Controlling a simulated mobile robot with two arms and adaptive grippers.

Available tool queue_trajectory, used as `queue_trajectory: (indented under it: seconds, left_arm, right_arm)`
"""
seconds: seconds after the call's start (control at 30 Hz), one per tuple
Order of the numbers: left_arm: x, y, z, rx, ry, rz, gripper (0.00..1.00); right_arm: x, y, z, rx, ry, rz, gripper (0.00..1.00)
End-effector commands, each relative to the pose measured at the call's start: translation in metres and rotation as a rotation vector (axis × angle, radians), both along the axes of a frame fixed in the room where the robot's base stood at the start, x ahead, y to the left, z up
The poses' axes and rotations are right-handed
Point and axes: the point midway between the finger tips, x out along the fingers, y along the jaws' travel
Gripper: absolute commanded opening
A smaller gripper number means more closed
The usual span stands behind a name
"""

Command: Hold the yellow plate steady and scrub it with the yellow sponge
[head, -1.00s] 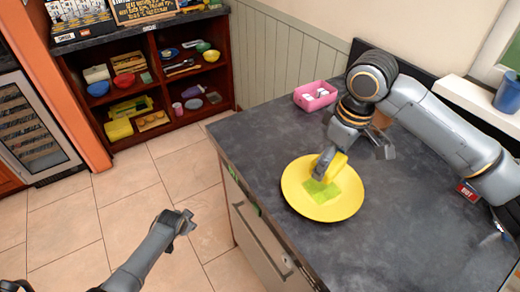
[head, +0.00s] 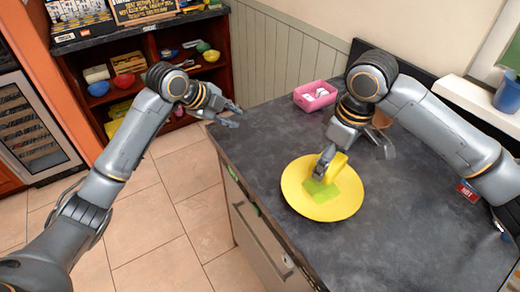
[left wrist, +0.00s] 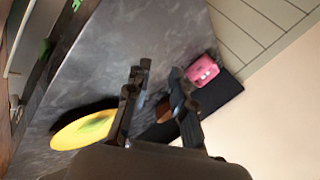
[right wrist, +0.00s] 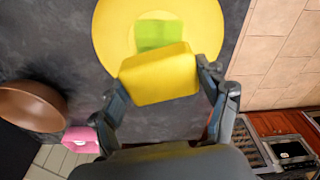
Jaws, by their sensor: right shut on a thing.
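The yellow plate (head: 294,192) lies on the dark countertop, with a light green patch (head: 320,191) on its surface. My right gripper (head: 326,160) is shut on the yellow sponge (head: 339,163), over the plate's far part. In the right wrist view the sponge (right wrist: 158,75) sits between the fingers, beside the green patch (right wrist: 158,34); whether it touches the plate is unclear. My left gripper (head: 232,115) is open and empty near the counter's far left corner, apart from the plate. The plate (left wrist: 80,132) also shows in the left wrist view.
A pink container (head: 315,95) with white things stands at the counter's back. A brown bowl (right wrist: 32,106) is near my right gripper. A blue cup (head: 507,93) stands on the sill.

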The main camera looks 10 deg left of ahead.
Motion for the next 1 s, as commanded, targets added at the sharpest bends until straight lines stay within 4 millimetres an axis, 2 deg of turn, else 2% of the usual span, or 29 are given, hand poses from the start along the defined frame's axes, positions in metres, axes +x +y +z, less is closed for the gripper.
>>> queue_trajectory:
  seconds: [0.03, 0.1, 0.2, 0.3, 0.4, 0.5, 0.67, 1.0]
  left_arm:
    - [-0.016, -0.023, 0.01, 0.039, -0.013, -0.143, 0.23]
    - [-0.042, -0.05, 0.019, 0.091, -0.027, -0.344, 0.23]
    - [-0.079, -0.078, 0.028, 0.155, -0.048, -0.602, 0.23]
    - [-0.11, -0.095, 0.033, 0.203, -0.067, -0.808, 0.23]
    - [-0.131, -0.104, 0.035, 0.232, -0.08, -0.945, 0.23]
    - [-0.141, -0.109, 0.035, 0.246, -0.088, -1.017, 0.23]
    - [-0.144, -0.118, 0.022, 0.246, -0.088, -1.038, 0.23]
    - [-0.136, -0.151, -0.032, 0.243, -0.087, -1.032, 0.23]
  right_arm:
    - [0.0, 0.0, 0.0, 0.0, 0.0, 0.0, 0.49]
    - [0.0, 0.0, 0.0, 0.0, 0.0, 0.0, 0.49]
    - [0.0, 0.0, 0.0, 0.0, 0.0, 0.0, 0.49]
    - [0.0, 0.0, 0.0, 0.0, 0.0, 0.0, 0.49]
    - [0.0, 0.0, 0.0, 0.0, 0.0, 0.0, 0.49]
    - [0.0, 0.0, 0.0, 0.0, 0.0, 0.0, 0.49]
    - [0.0, 0.0, 0.0, 0.0, 0.0, 0.0, 0.49]
    - [0.0, 0.0, 0.0, 0.0, 0.0, 0.0, 0.49]
